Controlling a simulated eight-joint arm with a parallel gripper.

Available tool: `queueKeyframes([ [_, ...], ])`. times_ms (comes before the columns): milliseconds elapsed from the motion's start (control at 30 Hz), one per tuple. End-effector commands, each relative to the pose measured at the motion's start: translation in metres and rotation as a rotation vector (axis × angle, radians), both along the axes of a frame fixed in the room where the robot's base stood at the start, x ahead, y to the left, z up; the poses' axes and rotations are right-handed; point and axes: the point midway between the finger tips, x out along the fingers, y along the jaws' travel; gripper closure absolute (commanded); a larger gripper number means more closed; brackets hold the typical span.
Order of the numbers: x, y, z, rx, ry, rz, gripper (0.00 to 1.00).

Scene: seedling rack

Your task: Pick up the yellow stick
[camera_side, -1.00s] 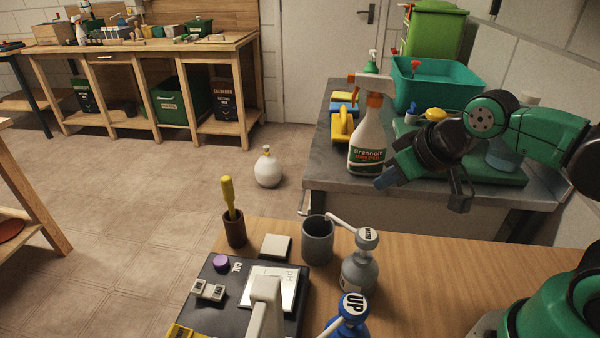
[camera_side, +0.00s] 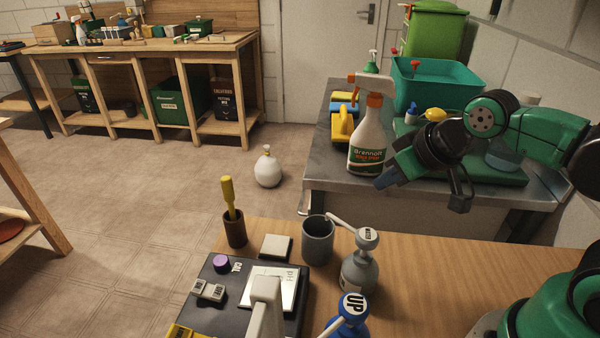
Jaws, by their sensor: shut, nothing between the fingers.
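The yellow stick (camera_side: 229,191) stands nearly upright, tilted slightly, in a small dark brown cup (camera_side: 235,230) at the far left of the wooden table. Its lower end is hidden inside the cup. My gripper (camera_side: 418,194) hangs in the air well to the right of the stick and higher in the picture, in front of the grey bench. It is shut with nothing held, and it is far from the stick.
A grey cup (camera_side: 317,240), a grey pump bottle (camera_side: 360,268), a blue pump bottle (camera_side: 347,318) and a black meter (camera_side: 230,292) with a white arm stand near the brown cup. A spray bottle (camera_side: 368,140) stands on the grey bench (camera_side: 320,179). Bare wood lies at right.

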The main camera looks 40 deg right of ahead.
Motion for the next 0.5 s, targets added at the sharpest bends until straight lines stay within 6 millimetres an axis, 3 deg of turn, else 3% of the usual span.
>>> queueKeyframes([
  [167,0.0000,0.0000,0.0000,0.000,0.000,0.000,1.00],
  [367,0.0000,0.0000,0.0000,0.000,0.000,0.000,0.43],
  [500,0.0000,0.0000,0.0000,0.000,0.000,0.000,0.42],
])
